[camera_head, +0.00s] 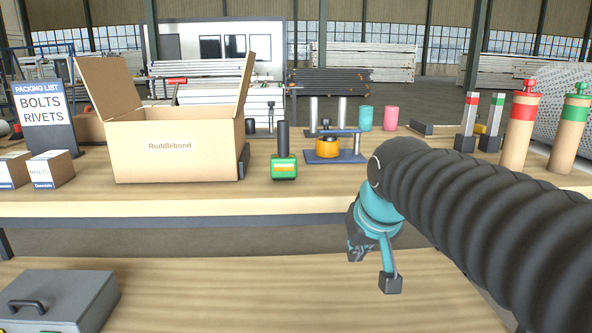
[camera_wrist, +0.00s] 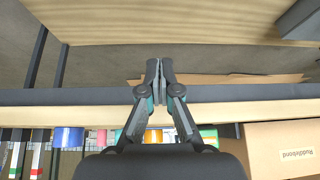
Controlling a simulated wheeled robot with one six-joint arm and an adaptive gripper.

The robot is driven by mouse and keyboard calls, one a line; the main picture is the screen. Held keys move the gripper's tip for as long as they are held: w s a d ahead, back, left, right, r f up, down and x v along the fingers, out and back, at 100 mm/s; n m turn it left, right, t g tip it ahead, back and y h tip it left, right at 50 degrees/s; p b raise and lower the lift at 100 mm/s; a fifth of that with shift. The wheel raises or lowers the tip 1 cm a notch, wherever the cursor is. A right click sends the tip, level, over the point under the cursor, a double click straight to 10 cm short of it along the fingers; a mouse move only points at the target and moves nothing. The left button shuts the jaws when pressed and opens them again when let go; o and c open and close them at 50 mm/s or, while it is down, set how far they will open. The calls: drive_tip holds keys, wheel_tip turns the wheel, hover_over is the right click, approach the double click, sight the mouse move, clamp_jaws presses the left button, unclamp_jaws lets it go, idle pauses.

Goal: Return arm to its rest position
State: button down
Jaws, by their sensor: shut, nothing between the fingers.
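My gripper (camera_wrist: 159,68) is shut and empty in the wrist view, its two dark fingertips pressed together. In the head view my gripper (camera_head: 372,268) hangs below the end of my black ribbed arm at the right, in front of the far bench's front edge and above the near wooden surface. It touches nothing that I can see.
A grey toolbox (camera_head: 50,298) stands front left. The near surface (camera_head: 230,300) is clear in the middle.

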drive_tip(key=s+d+f, duration=0.2)
drive_tip(key=s+f, duration=0.3)
drive_tip(key=s, duration=0.3)
drive_tip(key=s+d+f+m, duration=0.1)
drive_tip(key=s+d+f, duration=0.2)
drive_tip(key=s+f, duration=0.3)
drive_tip(key=shift+s+f+g+h, duration=0.2)
drive_tip(key=shift+s+g+h, duration=0.15)
drive_tip(key=shift+s, duration=0.5)
drive_tip(key=shift+d, duration=0.1)
